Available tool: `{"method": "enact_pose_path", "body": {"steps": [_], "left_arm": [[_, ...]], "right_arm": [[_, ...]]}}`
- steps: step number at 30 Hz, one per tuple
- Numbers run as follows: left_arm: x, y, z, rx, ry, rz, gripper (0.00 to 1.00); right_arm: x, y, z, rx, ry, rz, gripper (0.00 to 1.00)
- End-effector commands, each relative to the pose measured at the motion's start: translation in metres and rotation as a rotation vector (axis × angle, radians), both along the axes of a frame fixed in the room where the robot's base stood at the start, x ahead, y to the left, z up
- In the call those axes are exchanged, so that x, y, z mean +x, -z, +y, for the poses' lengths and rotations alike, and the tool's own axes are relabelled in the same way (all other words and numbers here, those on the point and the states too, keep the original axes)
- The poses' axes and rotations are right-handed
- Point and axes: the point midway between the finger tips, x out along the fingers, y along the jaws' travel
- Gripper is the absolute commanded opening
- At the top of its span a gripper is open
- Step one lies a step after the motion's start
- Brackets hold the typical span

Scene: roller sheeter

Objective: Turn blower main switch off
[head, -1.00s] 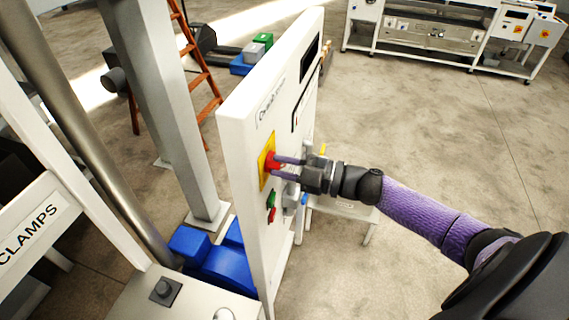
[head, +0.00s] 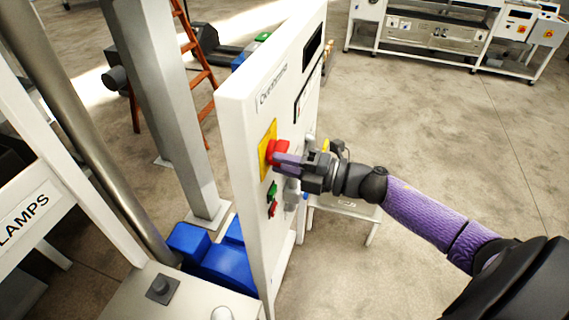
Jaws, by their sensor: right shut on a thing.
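The blower main switch is a red knob (head: 278,147) on a yellow plate (head: 264,150), on the front of a white upright control panel (head: 248,128). My right gripper (head: 287,162) reaches in from the right with its fingers at the red knob, shut on it. The fingers and gripper body hide part of the knob, so its exact turn angle is hard to read. My left gripper is not in view.
Just below the switch are a green button (head: 272,191) and a red button (head: 272,209). A grey column (head: 165,110) and an orange ladder (head: 195,62) stand behind the panel to the left. Open floor lies to the right.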

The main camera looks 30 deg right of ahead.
Motion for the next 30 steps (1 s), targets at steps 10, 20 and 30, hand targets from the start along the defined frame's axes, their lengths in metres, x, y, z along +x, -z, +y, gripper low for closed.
{"method": "enact_pose_path", "body": {"steps": [10, 20, 30], "left_arm": [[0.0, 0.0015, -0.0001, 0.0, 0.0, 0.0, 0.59], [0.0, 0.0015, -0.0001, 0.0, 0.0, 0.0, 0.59], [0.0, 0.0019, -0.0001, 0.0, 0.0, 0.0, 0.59]], "right_arm": [[-0.0004, 0.0019, 0.0002, -0.019, -0.001, -0.012, 0.0], [-0.0004, 0.002, 0.0002, -0.018, -0.001, -0.011, 0.5], [-0.0012, 0.0015, -0.0009, -0.017, 0.0, -0.011, 0.6]]}}
